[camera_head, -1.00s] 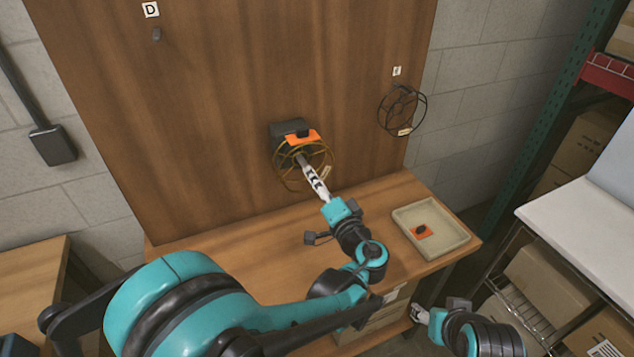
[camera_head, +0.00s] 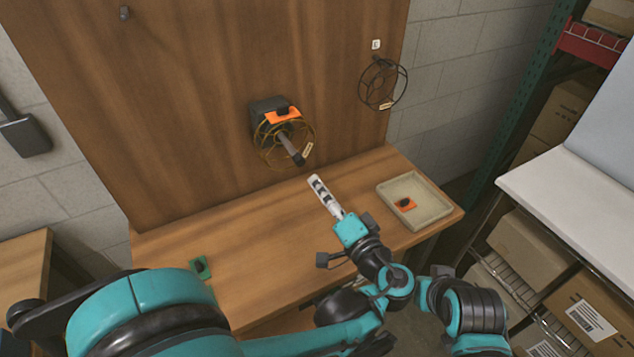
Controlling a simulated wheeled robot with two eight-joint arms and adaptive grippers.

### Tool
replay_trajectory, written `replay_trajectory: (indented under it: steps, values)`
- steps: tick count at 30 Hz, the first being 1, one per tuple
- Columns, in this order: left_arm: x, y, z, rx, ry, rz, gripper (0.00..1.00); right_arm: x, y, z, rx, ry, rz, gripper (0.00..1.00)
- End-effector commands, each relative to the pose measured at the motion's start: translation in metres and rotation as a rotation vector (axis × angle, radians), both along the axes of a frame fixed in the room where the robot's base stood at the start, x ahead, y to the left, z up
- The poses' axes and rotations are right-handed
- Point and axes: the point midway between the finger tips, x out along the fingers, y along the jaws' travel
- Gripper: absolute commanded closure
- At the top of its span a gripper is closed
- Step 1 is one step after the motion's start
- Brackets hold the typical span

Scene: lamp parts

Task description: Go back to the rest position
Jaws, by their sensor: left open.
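My left gripper (camera_head: 315,181) is open and empty over the table, below and to the right of the board fixture. It is apart from the fixture. A dark mount (camera_head: 264,114) on the wooden board carries an orange piece (camera_head: 283,116) and a brassy wire cage (camera_head: 262,150). A dark-tipped rod (camera_head: 291,148) sticks out through the cage towards me. A black wire cage (camera_head: 367,95) hangs at the board's right.
A beige tray (camera_head: 444,213) on the table's right holds an orange piece with a dark part (camera_head: 404,204). A green piece (camera_head: 201,267) lies at the table's front left. A white-topped shelf (camera_head: 570,200) with boxes stands right. The table's middle is clear.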

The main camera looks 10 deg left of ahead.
Motion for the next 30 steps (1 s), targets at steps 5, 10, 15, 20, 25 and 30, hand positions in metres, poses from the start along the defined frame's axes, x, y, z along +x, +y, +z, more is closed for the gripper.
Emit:
replay_trajectory:
  steps: [5,10,15,20,25,30]
  values:
    - [-0.001,0.0,0.0,0.0,0.0,0.0,0.57,0.0,0.0,0.0,0.0,0.0,0.0,0.45]
    - [0.0,0.0,0.0,0.0,0.0,0.0,0.57,0.0,0.0,0.0,0.0,0.0,0.0,0.45]
    - [0.0,0.003,-0.001,-0.005,0.009,0.004,0.57,0.0,0.0,0.0,0.0,0.0,0.0,0.45]
    - [0.001,0.044,-0.017,-0.08,0.134,0.042,0.57,0.0,0.0,0.0,0.0,0.0,0.0,0.45]
    - [-0.023,0.114,-0.058,-0.309,0.381,0.093,0.57,0.0,0.0,0.0,0.0,0.0,0.0,0.45]
    - [-0.071,0.149,-0.093,-0.625,0.541,0.099,0.57,0.0,0.0,0.0,0.0,0.0,0.0,0.45]
